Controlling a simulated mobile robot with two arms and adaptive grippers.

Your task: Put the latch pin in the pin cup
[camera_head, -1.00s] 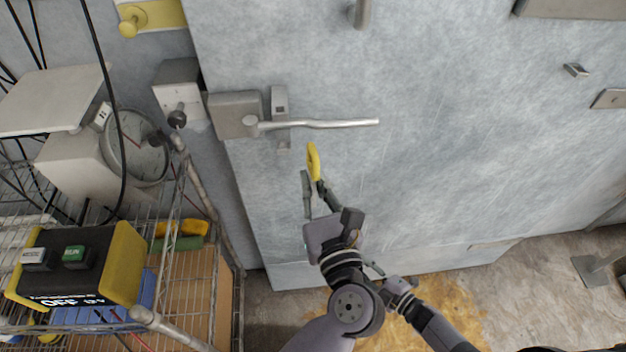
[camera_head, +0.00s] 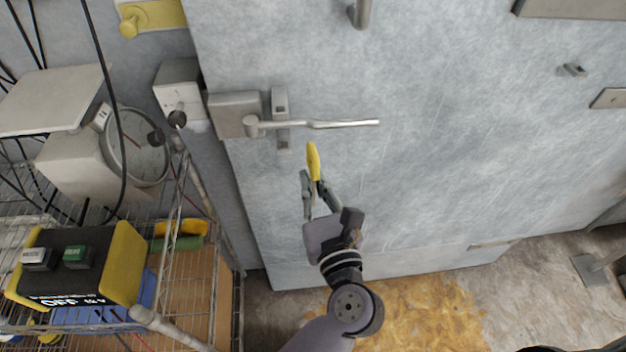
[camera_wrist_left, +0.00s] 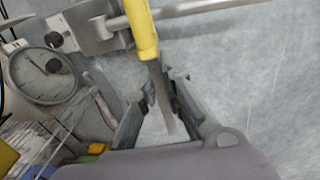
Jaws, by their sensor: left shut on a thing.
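The latch pin (camera_head: 313,160) has a yellow grip, and its grey metal shaft shows in the left wrist view, where the yellow part (camera_wrist_left: 143,32) points up and away. My left gripper (camera_head: 316,192) is shut on the pin's shaft and holds it in front of the pale freezer door, below the door handle. In the left wrist view the shaft runs down between the two fingers (camera_wrist_left: 160,95). I cannot make out a pin cup in these views. My right gripper is not in view.
The door handle (camera_head: 325,124) and its latch plate (camera_head: 281,105) are just above the pin. A wire shelf rack (camera_head: 190,290) on the left holds a dial scale (camera_head: 137,148) and a black-and-yellow box (camera_head: 85,260). The door right of my arm is clear.

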